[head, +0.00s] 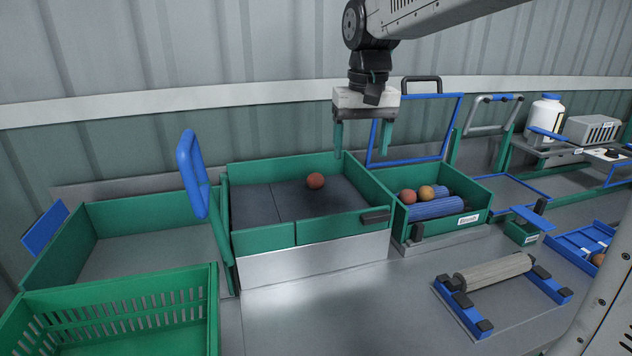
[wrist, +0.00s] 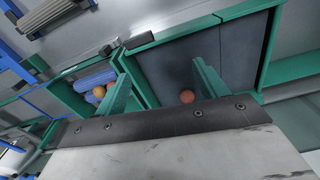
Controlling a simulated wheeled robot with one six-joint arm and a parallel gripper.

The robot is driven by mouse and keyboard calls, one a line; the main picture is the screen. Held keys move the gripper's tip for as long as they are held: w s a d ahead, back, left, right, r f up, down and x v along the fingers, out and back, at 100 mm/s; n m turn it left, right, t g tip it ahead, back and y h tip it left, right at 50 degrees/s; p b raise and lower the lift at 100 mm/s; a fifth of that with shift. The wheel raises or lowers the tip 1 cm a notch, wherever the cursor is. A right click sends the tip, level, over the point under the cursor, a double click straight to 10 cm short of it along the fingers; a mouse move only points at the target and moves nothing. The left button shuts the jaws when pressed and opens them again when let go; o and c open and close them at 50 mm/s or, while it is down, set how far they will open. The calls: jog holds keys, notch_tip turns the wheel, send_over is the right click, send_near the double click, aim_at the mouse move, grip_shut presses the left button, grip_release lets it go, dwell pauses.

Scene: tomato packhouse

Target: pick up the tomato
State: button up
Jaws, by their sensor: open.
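A red tomato (head: 315,181) lies alone on the dark floor of a green-walled tray (head: 345,231). In the wrist view the tomato (wrist: 187,96) shows between the two fingers, nearer the right one. My gripper (head: 362,154) is open and empty, above the tray's right part, higher than the tomato and to its right in the head view. Its green fingers point down, and in the wrist view my gripper (wrist: 162,85) spans the tray's side wall. Two more tomatoes, one red (head: 407,196) and one orange (head: 426,193), rest by blue rollers in the brush box (head: 471,227).
A blue-framed upright panel (head: 459,112) stands behind the brush box. A blue loop handle (head: 192,172) rises left of the tray. A green slatted crate (head: 213,300) is at front left. A grey roller on a blue stand (head: 495,272) lies at front right. The front-middle counter is clear.

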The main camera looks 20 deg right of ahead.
jog(key=w+a+f, duration=0.1)
jog(key=w+f, duration=0.3)
jog(key=w, duration=1)
jog(key=m, duration=0.1)
send_over(315, 174)
jog(key=shift+g, duration=0.3)
jog(key=f, duration=0.5)
jog(key=shift+s+d+f, duration=0.15)
jog(key=shift+d, duration=0.05)
jog(key=shift+w+f, duration=0.6)
jog(key=shift+f, duration=0.15)
jog(key=f, duration=0.6)
jog(key=shift+s+a+f, duration=0.1)
jog(key=shift+s+f, duration=0.05)
jog(key=shift+s, duration=0.1)
jog(key=shift+f, duration=0.5)
jog(key=c, duration=0.8)
